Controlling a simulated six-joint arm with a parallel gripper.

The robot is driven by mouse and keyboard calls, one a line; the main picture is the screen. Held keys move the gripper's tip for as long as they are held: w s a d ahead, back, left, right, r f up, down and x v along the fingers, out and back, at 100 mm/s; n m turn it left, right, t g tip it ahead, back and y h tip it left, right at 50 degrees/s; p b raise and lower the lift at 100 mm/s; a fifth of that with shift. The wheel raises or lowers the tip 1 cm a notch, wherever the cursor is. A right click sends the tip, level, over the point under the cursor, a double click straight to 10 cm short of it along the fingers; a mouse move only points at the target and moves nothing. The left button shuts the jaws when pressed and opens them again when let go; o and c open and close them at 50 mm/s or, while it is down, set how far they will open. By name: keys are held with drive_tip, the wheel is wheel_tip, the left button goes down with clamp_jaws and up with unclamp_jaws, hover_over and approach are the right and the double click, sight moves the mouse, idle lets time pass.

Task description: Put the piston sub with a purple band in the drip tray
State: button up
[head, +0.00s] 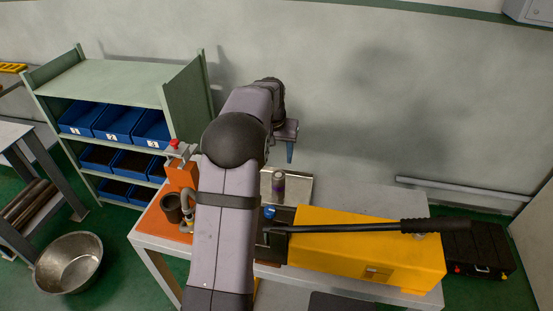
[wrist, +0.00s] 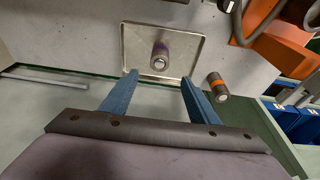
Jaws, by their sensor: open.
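The piston sub with a purple band (head: 278,185) stands upright in the drip tray (head: 300,188), a shallow metal tray on the workbench. In the wrist view the purple-banded sub (wrist: 161,52) is near the middle of the tray (wrist: 134,38), inside its rim. My gripper (head: 290,152) is above and behind the tray in the head view. In the wrist view its two blue fingers (wrist: 159,77) are spread apart with nothing between them, and the sub is beyond the fingertips, apart from them.
An orange-banded cylinder (wrist: 217,86) stands outside the tray near the bench edge. A yellow box (head: 340,240) with a long black-gripped bar (head: 345,227) lies right of my arm. An orange vise stand (head: 181,175) is at left, beside a shelf of blue bins (head: 118,122).

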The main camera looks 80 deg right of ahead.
drive_tip(key=w+a+n, duration=0.4)
drive_tip(key=w+a, duration=0.5)
drive_tip(key=w, duration=0.5)
drive_tip(key=w+a+n+y, duration=0.15)
drive_tip(key=w+a, duration=0.25)
drive_tip(key=a, duration=0.4)
drive_tip(key=w+a+f+n+t, duration=0.1)
drive_tip(key=w+a+n, duration=0.1)
drive_tip(key=w+a, duration=0.35)
drive_tip(key=w+a+n, duration=0.2)
drive_tip(key=a, duration=0.7)
drive_tip(key=s+a+f+n, duration=0.1)
drive_tip(key=s+a+n, duration=0.1)
drive_tip(key=a, duration=0.6)
drive_tip(key=s+a+f+n+y, duration=0.1)
drive_tip(key=s+a+n, duration=0.2)
drive_tip(key=a, duration=0.5)
drive_tip(key=s+a+f+n+g, duration=0.1)
drive_tip(key=s+a+f+n, duration=0.1)
drive_tip(key=a, duration=0.6)
drive_tip(key=shift+s+a+n, duration=0.25)
drive_tip(key=shift+s+n, duration=0.4)
drive_tip(key=shift+s, duration=0.1)
